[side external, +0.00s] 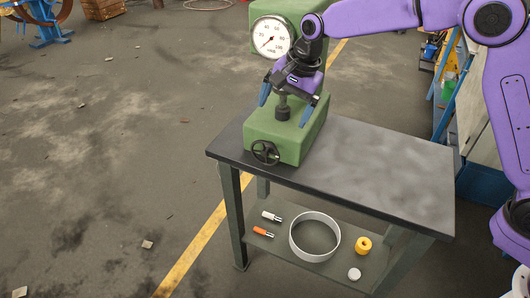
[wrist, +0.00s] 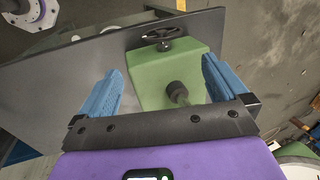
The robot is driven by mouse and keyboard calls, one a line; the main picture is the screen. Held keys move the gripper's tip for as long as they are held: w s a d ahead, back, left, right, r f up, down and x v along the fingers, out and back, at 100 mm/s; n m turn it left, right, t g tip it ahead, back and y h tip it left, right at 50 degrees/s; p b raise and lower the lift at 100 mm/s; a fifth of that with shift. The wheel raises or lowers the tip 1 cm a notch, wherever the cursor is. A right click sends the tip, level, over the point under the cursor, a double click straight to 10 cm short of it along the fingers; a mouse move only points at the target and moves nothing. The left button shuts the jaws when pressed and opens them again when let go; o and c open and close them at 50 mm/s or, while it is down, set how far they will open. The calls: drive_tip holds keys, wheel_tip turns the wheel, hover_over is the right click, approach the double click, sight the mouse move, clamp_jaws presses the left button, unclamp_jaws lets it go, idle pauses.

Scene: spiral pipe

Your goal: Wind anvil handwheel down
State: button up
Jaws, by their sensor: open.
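The black spoked handwheel (side external: 265,152) is on the front face of the green machine base (side external: 262,136). It also shows in the wrist view (wrist: 163,36), beyond my fingertips. The dark anvil (side external: 283,113) stands on top of the base, and in the wrist view a dark cylinder on a stem (wrist: 178,92) shows between my fingers. My gripper (side external: 286,103) is open and empty, with its blue fingers spread above the base, on either side of the anvil. It is above and behind the handwheel, apart from it. Its fingers (wrist: 160,67) frame the base in the wrist view.
A round dial gauge (side external: 271,37) is on the machine's upper part, close to my wrist. The dark tabletop (side external: 370,180) is clear to the right.

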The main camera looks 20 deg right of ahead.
sight(261, 163)
drive_tip(key=x, duration=1.7)
drive_tip(key=shift+w+a+f, duration=0.1)
drive_tip(key=shift+w+f, duration=0.15)
drive_tip(key=shift+w, duration=0.05)
drive_tip(key=c, duration=0.7)
